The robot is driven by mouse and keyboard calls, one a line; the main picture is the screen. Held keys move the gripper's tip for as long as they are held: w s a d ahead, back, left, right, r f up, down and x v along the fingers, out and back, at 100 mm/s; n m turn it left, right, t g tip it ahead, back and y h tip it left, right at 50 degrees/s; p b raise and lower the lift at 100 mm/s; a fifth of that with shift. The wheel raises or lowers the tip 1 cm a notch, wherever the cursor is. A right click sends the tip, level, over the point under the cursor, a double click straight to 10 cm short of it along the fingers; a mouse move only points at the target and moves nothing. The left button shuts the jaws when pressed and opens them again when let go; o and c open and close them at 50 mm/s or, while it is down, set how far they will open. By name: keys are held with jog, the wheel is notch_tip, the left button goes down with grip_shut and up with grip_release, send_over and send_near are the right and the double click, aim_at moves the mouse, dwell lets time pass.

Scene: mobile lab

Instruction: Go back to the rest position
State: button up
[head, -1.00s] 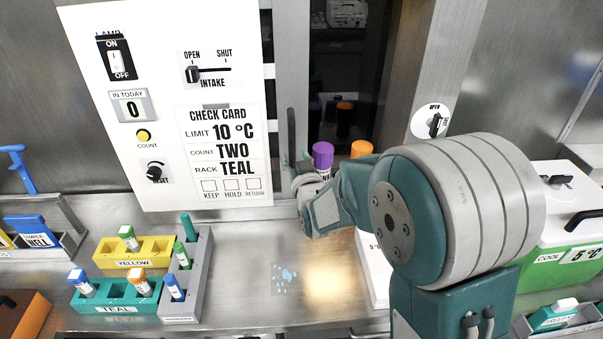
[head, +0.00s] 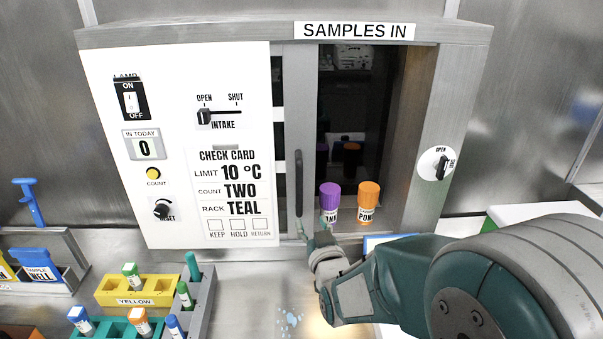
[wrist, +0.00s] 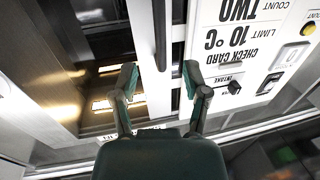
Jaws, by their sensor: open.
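My gripper (head: 308,235) is in front of the lower end of the sliding door's dark handle (head: 299,183) in the head view. In the wrist view my gripper (wrist: 160,80) is open, its two fingers apart. The handle (wrist: 160,35) shows between and beyond the fingertips, and nothing is held. I cannot tell whether a finger touches it. The hatch marked SAMPLES IN stands open to the right of the door edge. A purple-capped tube (head: 330,198) and an orange-capped tube (head: 368,200) stand in its opening.
The white panel (head: 185,190) carries switches and a check card. A yellow rack (head: 112,293), a teal rack (head: 92,332) and a grey rack (head: 207,290) stand on the counter at lower left. A small wet patch (head: 290,319) lies in front of the hatch.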

jog(key=s+d+r+g+h, duration=0.1)
jog(key=s+d+g, duration=0.2)
jog(key=s, duration=0.5)
jog(key=s+d+r+m+g+h, duration=0.1)
jog(key=s+d+g, duration=0.2)
jog(key=s, duration=0.6)
jog(key=s+d+r+m+g+h, duration=0.1)
jog(key=s+d+g, duration=0.3)
jog(key=s+g, duration=0.2)
jog(key=shift+s, duration=1.2)
